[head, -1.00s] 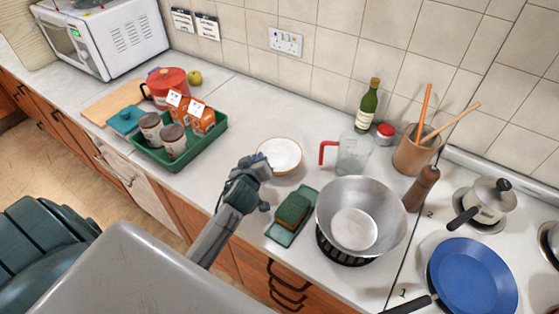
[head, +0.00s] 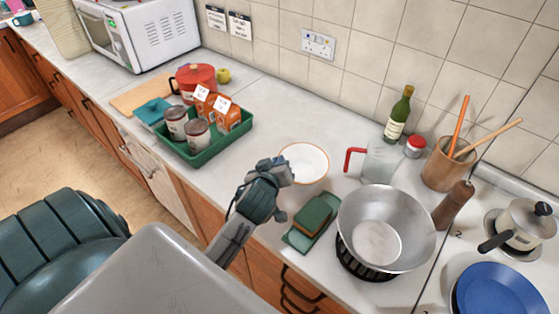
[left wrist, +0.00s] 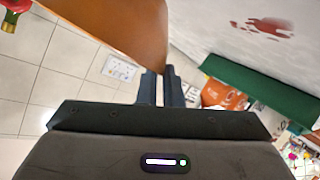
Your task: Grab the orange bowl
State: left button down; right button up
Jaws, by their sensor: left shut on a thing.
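The orange bowl (head: 308,160) has a white inside and an orange rim, and shows on the worktop between the green tray and the glass jug. My left gripper (head: 287,171) is at its near left edge, shut on the bowl's wall. In the left wrist view the bowl's smooth orange outside (left wrist: 115,25) fills the upper middle, against the fingers (left wrist: 163,80). I cannot tell if the bowl is clear of the worktop. My right gripper is not in view.
A green tray (head: 205,153) with tins and orange cartons stands to the left. A sponge on a green dish (head: 312,215), a steel wok (head: 385,225) and a red-handled jug (head: 378,163) stand close on the right. Bare worktop (head: 270,110) lies behind the bowl.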

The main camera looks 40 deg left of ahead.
pick_arm(q)
jog(key=s+d+r+b, duration=0.1)
jog(key=s+d+b, duration=0.2)
jog(key=s, duration=0.7)
jog(key=shift+s+d, duration=0.2)
jog(key=shift+d, duration=0.9)
